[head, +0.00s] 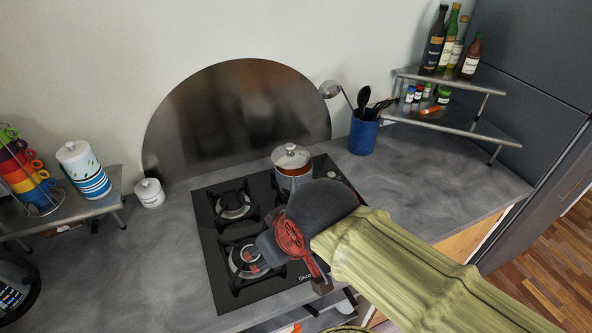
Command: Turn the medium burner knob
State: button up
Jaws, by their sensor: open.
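The black glass cooktop (208,240) is set into the grey counter. A small pale round part (332,174), possibly a knob, shows near its back right corner. My arm and gripper hide most of the cooktop's right side, so I cannot make out the medium burner knob. My gripper (256,262) is open over the front left burner (238,264), with its red and dark parts above the glass. I see nothing held in it. I cannot tell its height above the burner.
A lidded pot (291,164) stands on the back right of the cooktop, close behind my arm. The back left burner (233,205) is bare. A blue utensil holder (363,135) and a white lidded jar (149,193) flank the cooktop.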

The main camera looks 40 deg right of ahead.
aim_at(332, 175)
jog(key=z, duration=1.25)
